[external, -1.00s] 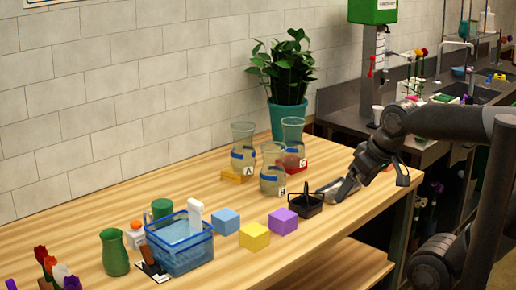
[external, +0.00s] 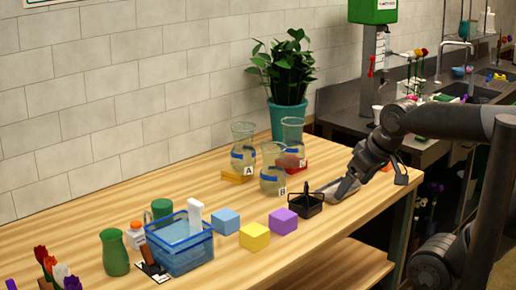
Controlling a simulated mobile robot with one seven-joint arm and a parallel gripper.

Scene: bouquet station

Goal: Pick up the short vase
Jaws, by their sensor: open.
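Two green vessels stand at the left of the wooden table: a green vase (external: 115,253) with a narrowed neck, upright at the front, and a shorter green cylinder (external: 161,208), partly hidden behind the blue basket. I cannot tell for certain which is the short vase. Three clear glass vases stand near the middle: A (external: 242,150), B (external: 272,172) and C (external: 292,140). My gripper (external: 338,190) is open and low over the right part of the table, beside the black caddy, far from the green vessels. Its fingertips are small and hard to make out.
A blue basket (external: 180,252) with a white item stands beside the green vessels. Blue (external: 226,221), yellow (external: 254,236) and purple (external: 283,221) cubes and a black caddy (external: 306,205) lie between it and my gripper. A potted plant (external: 288,118) stands behind. The front right tabletop is clear.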

